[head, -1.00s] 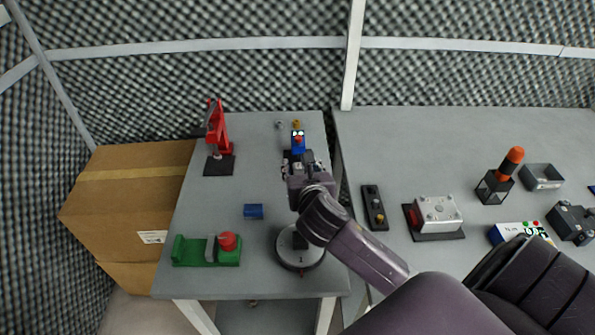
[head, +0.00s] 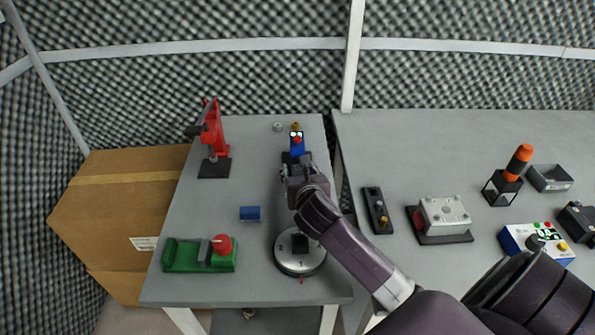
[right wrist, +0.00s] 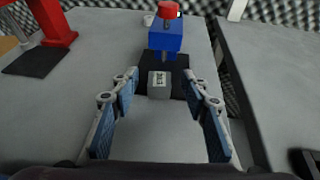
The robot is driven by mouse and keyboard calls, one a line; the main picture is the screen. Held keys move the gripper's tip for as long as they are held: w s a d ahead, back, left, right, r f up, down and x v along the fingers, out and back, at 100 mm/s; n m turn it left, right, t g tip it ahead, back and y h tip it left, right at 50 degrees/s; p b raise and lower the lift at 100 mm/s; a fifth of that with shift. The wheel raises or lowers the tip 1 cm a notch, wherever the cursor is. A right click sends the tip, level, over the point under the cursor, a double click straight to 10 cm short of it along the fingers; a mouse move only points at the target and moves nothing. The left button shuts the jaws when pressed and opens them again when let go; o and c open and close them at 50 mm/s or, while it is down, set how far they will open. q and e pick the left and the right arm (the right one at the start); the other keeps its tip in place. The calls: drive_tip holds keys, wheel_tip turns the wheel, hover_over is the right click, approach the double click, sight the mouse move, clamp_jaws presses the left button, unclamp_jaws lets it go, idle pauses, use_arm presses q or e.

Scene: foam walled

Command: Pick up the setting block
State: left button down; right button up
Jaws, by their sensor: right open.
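A small grey block (right wrist: 159,85) with a white label, which looks like the setting block, shows in the right wrist view. It sits at the front of the black base of a blue stand with a red top (right wrist: 166,38). My right gripper (head: 296,167) is open. In the right wrist view its two fingers stand to the left and right of the block, apart from it, with the block ahead between the tips. In the head view the gripper hides the block, and the blue stand (head: 297,145) shows just beyond. My left gripper is not in view.
A round dial table (head: 290,262) lies below my right forearm. A blue block (head: 250,213), a green vise-like fixture (head: 183,256) and a red press (head: 215,135) stand to the left. Small knobs (head: 278,127) lie behind. A second table (head: 400,150) with several devices stands right.

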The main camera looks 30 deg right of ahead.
drive_tip(key=shift+x, duration=1.05)
clamp_jaws()
drive_tip(key=shift+r, duration=0.1)
